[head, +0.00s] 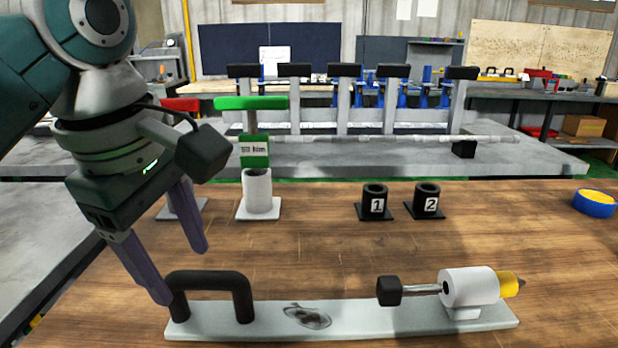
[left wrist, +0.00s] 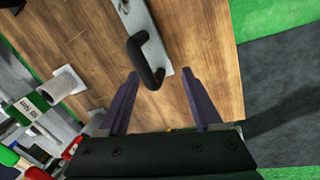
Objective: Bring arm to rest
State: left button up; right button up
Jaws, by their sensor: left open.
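My left gripper (head: 182,275) comes in from the left in the head view, with its two purple fingers spread apart and nothing between them. It hangs above the left end of a grey fixture plate (head: 355,322), close to the plate's black handle (head: 212,277). In the left wrist view the open fingers (left wrist: 163,82) point toward the black handle (left wrist: 148,62), which lies just beyond the tips. I cannot tell whether a finger touches the handle. My right gripper is in neither view.
A white cylinder holder (head: 257,192) with a green-handled gauge (head: 252,130) stands on the wooden table. Two black cups (head: 375,203) (head: 427,200), labelled 1 and 2, stand to its right. A blue-yellow dish (head: 594,203) is at the right edge. The middle of the table is clear.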

pick_arm(q)
jog(key=s+a+r+m+p, duration=0.1)
jog(key=s+a+m+p, duration=0.15)
jog(key=s+m, duration=0.4)
jog(key=s+a+r+m+t+p, duration=0.15)
jog(key=s+m+p, duration=0.25)
jog(key=s, duration=0.5)
jog(key=s+a+m+p, duration=0.2)
jog(key=s+m+p, duration=0.1)
jog(key=s+m, duration=0.35)
notch_tip(320, 180, up, 38)
jog(key=p, duration=3.8)
jog(key=shift+s+n, duration=0.25)
jog(key=shift+n, duration=0.15)
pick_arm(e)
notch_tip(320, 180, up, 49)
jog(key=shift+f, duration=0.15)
